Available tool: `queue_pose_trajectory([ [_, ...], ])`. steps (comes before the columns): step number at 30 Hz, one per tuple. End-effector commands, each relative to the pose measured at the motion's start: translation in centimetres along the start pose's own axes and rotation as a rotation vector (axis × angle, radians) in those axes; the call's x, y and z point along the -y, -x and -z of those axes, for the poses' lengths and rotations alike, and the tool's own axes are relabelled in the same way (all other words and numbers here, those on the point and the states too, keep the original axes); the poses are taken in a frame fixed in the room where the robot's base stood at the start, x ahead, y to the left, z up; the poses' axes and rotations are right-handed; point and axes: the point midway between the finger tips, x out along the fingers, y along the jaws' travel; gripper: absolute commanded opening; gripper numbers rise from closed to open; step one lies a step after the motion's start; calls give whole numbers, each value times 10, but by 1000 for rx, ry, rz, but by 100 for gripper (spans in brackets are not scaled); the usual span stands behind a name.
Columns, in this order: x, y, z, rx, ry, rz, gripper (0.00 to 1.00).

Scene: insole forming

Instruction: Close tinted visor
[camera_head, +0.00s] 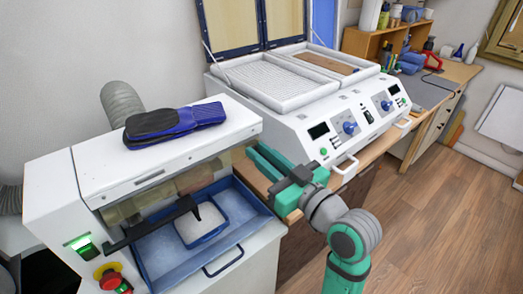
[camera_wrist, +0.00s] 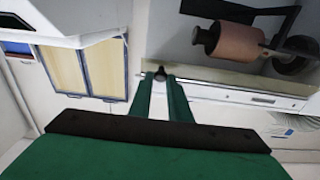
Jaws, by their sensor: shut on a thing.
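The tinted visor (camera_head: 160,196) is a see-through yellowish-brown strip along the front of the white grinding machine (camera_head: 75,170), below its top housing, with rollers showing behind it. In the wrist view, its pale edge (camera_wrist: 215,84) runs to the right from my fingertips. My green gripper (camera_head: 256,160) is at the visor's right end. It also shows in the wrist view (camera_wrist: 160,78), with its two fingers shut on a small dark knob (camera_wrist: 160,72) at the visor's end. How far the visor is swung down is hard to tell.
A dark bar (camera_head: 150,222) crosses in front of the rollers, above a blue tray (camera_head: 168,268) holding a white pad. Blue-and-black footwear (camera_head: 175,121) lies on the housing. A white press (camera_head: 290,115) with raised lids stands close to my gripper. The wooden floor at right is clear.

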Motion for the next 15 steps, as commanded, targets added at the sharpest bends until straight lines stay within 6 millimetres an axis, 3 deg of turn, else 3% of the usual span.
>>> queue_pose_trajectory([
  [15, 0, -8, -21, -371, -7, 0, 0],
])
